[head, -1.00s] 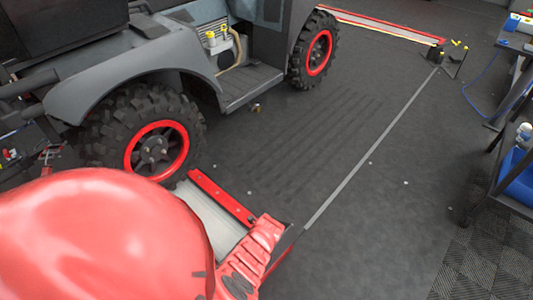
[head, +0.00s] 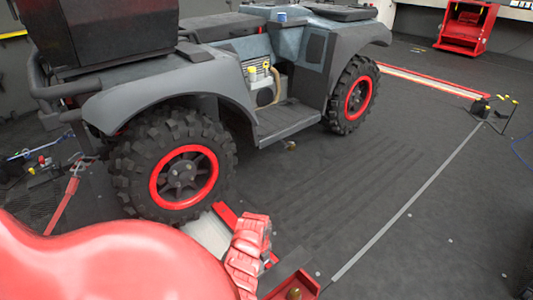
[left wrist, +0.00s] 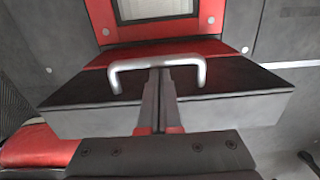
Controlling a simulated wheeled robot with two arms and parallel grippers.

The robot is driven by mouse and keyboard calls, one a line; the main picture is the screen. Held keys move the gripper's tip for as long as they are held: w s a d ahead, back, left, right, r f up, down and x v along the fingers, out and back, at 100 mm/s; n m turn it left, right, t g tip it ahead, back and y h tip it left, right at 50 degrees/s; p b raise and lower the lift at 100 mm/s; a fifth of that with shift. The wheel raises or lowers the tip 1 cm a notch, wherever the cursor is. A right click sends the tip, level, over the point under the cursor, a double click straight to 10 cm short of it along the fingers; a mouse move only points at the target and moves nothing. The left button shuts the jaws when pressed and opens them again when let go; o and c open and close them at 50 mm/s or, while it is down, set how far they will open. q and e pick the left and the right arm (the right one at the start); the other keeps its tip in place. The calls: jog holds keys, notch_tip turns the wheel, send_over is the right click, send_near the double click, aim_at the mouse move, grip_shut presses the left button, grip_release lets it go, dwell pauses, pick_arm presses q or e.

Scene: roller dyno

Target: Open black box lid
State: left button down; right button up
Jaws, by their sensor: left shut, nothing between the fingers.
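In the left wrist view a box with a black top (left wrist: 90,84), a red band along its far side and a grey front face fills the middle. A silver bar handle (left wrist: 205,72) stands on it, and the top looks closed. My left gripper (left wrist: 161,72) is shut and empty, its fingertips at the middle of the handle. I cannot tell whether they touch it. In the head view my red left arm covers the lower left, and its ridged red end is beside the roller bed. The fingertips are hidden there. My right gripper is not in view.
A grey vehicle (head: 225,88) with red-rimmed wheels stands close by, its near wheel (head: 185,177) beside the roller bed (head: 211,235). A black case (head: 120,35) sits on the vehicle. A red cabinet (head: 466,27) stands at the back right. The floor at right is mostly clear.

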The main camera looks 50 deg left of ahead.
pick_arm(q)
jog(key=shift+a+f+b, duration=0.2)
jog(key=shift+a+b, duration=0.3)
jog(key=shift+a, duration=0.1)
